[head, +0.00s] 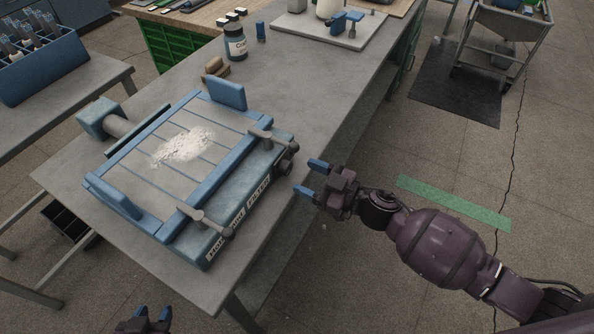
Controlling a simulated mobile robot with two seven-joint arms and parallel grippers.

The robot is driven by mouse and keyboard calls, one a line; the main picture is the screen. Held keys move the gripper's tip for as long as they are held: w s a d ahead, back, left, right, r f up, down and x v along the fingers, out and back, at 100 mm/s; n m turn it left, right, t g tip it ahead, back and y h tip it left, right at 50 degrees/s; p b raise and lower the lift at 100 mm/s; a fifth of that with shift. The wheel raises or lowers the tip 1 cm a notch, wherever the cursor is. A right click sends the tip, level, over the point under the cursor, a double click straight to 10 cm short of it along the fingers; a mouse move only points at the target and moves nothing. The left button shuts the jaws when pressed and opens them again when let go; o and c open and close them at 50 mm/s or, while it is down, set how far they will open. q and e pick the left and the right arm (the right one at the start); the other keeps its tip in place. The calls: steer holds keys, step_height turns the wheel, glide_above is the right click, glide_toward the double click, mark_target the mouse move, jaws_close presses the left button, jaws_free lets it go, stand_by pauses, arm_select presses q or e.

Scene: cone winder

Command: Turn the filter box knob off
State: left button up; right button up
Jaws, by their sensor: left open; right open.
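The filter box (237,217) is a blue-grey box with a slatted top, on the grey table. Its front bears a label that ends in "FILTER". A dark knob (286,167) sticks out at the right end of the box front; its setting is too small to read. Two grey lever handles (204,219) sit along the front top edge. My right gripper (311,179) is open and empty, a little right of the knob and apart from it, with its blue fingertips pointing left. My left gripper (152,314) is open and empty at the bottom edge, mostly cut off.
White powder (184,147) lies on the slats. A labelled jar (236,43) and a brown block (215,68) stand behind the box. The grey table (300,95) is clear right of the box. A cart (507,40) stands far right.

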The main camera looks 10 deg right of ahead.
steer(key=v, duration=0.6)
steer(key=shift+s+d, duration=0.25)
